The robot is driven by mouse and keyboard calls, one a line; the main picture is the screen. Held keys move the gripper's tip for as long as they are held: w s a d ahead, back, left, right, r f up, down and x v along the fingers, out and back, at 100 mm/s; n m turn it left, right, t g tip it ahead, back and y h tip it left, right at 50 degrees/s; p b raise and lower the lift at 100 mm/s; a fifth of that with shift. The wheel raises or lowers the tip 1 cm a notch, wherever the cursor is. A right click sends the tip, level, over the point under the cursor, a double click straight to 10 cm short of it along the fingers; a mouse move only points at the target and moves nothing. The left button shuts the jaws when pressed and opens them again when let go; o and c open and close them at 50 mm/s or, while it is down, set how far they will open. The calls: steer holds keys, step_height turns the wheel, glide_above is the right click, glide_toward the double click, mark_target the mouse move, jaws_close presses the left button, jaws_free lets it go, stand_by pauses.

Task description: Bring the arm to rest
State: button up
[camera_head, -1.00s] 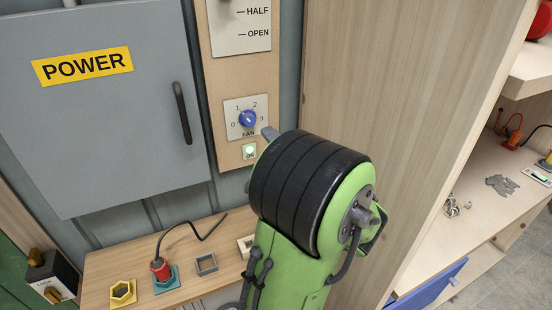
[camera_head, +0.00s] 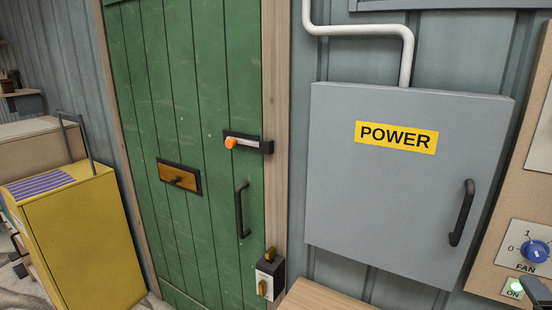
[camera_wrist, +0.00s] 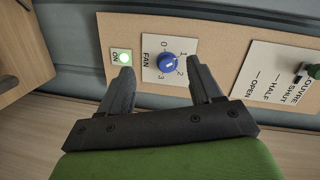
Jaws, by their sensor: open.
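My gripper (camera_wrist: 166,88) shows in the wrist view with its two dark fingers apart and nothing between them. It faces the board with the blue fan knob (camera_wrist: 167,63), which appears between and beyond the fingertips. The lit green ON light (camera_wrist: 123,57) is just past the left fingertip. In the head view, a small grey tip of my gripper (camera_head: 537,290) shows at the lower right edge, by the ON light; the rest of my arm is out of that view. The fan knob (camera_head: 535,250) is also at the right edge there.
A closed grey POWER cabinet (camera_head: 400,210) hangs on the wall. Left of it is a green door (camera_head: 215,90) with an orange-tipped latch (camera_head: 240,143) and a black handle. A yellow cabinet (camera_head: 85,240) stands at the far left. A wooden shelf top (camera_head: 325,298) lies below the POWER cabinet.

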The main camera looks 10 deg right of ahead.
steer(key=w+a+f+n+g+y+p, duration=0.1)
steer(key=w+a+f+n+y, duration=0.1)
steer(key=w+a+n+y, duration=0.6)
steer(key=w+a+f+n+g+y, duration=0.1)
steer(key=w+a+n, duration=0.3)
steer(key=a, duration=0.7)
steer(key=s+a+n+g+y+p, duration=0.1)
steer(key=s+a+n+g, duration=0.4)
steer(key=s+a+n, duration=0.6)
steer(key=shift+s+a+p, duration=0.15)
steer(key=shift+a+p, duration=0.3)
steer(key=shift+a, duration=1.6)
